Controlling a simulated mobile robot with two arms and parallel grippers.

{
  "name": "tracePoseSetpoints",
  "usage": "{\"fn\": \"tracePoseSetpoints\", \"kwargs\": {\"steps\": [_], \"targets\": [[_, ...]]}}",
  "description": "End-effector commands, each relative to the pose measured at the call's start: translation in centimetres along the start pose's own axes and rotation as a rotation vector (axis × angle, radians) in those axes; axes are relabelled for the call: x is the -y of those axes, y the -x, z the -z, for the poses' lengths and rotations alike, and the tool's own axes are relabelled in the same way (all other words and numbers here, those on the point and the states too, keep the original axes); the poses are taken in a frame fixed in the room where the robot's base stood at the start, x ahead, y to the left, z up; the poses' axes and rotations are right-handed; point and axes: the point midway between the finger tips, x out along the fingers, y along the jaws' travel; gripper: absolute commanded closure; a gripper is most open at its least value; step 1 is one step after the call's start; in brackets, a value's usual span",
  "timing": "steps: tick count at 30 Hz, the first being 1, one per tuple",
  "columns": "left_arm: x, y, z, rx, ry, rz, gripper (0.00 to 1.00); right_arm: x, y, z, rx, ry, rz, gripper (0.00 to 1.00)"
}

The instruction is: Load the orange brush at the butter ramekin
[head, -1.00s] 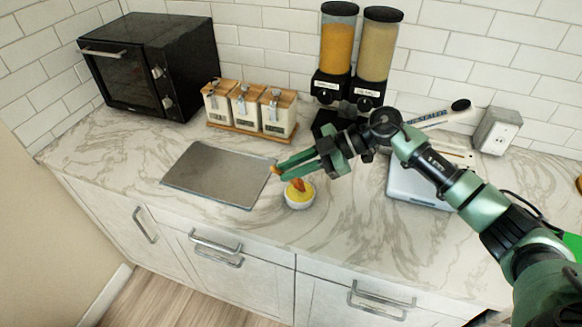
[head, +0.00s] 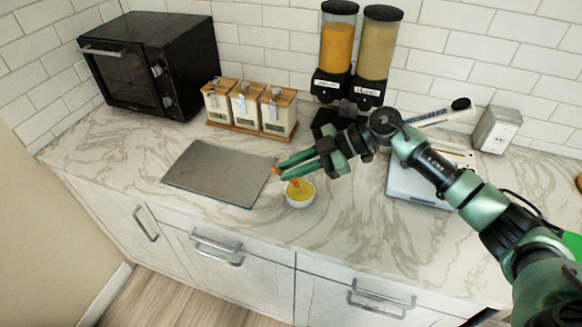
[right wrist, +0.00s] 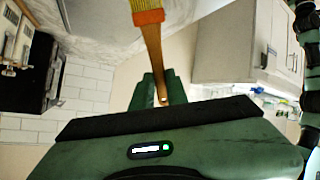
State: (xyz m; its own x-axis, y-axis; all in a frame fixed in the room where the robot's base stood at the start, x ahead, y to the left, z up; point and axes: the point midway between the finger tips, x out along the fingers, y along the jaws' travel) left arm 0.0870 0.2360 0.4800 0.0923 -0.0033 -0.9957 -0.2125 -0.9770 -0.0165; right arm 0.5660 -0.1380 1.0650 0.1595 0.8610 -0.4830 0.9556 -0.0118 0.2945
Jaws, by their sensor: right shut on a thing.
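The orange brush (head: 296,183) is in my right gripper (head: 281,171). Its orange part hangs down at the far rim of the butter ramekin (head: 300,204), a small white bowl with yellow butter. Whether the bristles touch the butter I cannot tell. In the right wrist view, the brush's orange band (right wrist: 149,17) and wooden handle (right wrist: 152,48) run down between the fingers of my right gripper (right wrist: 160,90), which is shut on it. The bristle end is cut off at the top edge there. My left gripper is not in view.
A grey tray (head: 215,178) lies left of the ramekin. Canisters (head: 247,108), a black oven (head: 150,65) and two dispensers (head: 355,60) stand behind. A pale flat device (head: 415,190) lies under my right arm. The counter in front of the ramekin is clear.

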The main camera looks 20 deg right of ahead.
Motion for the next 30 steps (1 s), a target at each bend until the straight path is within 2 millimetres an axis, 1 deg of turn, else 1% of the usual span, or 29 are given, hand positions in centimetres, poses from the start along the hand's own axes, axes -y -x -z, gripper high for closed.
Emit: {"fn": "tracePoseSetpoints", "kwargs": {"steps": [30], "targets": [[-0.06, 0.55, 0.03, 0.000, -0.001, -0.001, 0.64, 0.19, -0.14, -0.33, 0.003, -0.004, 0.003, 1.00]]}}
